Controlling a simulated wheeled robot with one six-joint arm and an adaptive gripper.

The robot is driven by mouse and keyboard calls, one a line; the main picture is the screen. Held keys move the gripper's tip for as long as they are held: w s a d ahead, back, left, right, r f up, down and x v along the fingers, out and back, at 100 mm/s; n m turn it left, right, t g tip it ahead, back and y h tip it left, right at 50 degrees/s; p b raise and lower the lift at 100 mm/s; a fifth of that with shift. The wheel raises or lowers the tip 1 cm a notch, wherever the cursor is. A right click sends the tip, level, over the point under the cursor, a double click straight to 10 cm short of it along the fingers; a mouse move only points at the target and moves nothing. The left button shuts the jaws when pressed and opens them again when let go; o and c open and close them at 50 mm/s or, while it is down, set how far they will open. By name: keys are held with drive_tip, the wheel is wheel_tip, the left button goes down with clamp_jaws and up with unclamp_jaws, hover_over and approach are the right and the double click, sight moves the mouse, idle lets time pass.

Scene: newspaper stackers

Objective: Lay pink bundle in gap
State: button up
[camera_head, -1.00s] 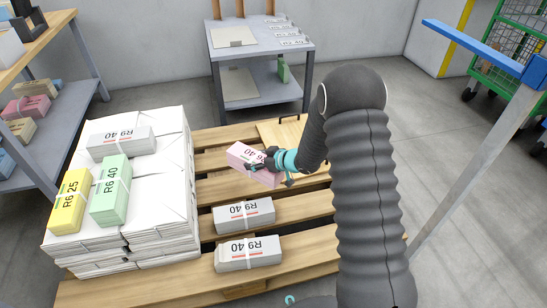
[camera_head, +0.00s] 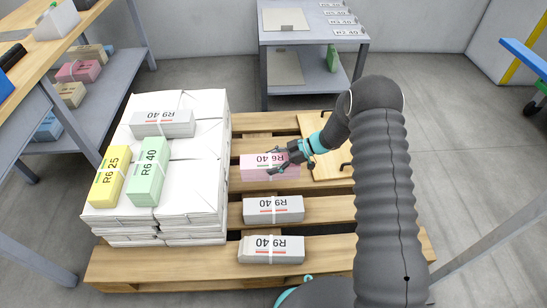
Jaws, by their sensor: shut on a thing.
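The pink bundle (camera_head: 262,174), marked R6 40, is above or on the pallet slats right of the white stack; I cannot tell if it touches them. My gripper (camera_head: 277,164) is shut on it from the right, and its fingers hide part of the top. On the stack of white paper bundles (camera_head: 193,187) lie a grey bundle (camera_head: 163,123) at the back, a yellow bundle (camera_head: 110,177) at front left and a green bundle (camera_head: 148,172) beside it. Bare white tops show behind the yellow bundle and along the right side.
Two grey bundles, one nearer the middle (camera_head: 273,210) and one at the front (camera_head: 271,250), lie on the wooden pallet (camera_head: 170,264). A wooden board (camera_head: 326,165) lies at its right. A grey table (camera_head: 311,39) stands behind; a shelf bench (camera_head: 106,81) stands left.

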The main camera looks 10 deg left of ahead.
drive_tip(key=shift+w+d+r+p, duration=0.1)
drive_tip(key=shift+d+r+p, duration=0.1)
drive_tip(key=shift+p, duration=0.1)
drive_tip(key=shift+a+f+b, duration=0.1)
drive_tip(key=shift+f+b, duration=2)
drive_tip(key=shift+f, duration=1.9)
drive_tip(key=shift+f+b, duration=0.35)
drive_tip(key=shift+f, duration=0.25)
drive_tip(key=o, duration=1.9)
drive_tip(key=shift+f, duration=0.15)
drive_tip(key=v, duration=1.2)
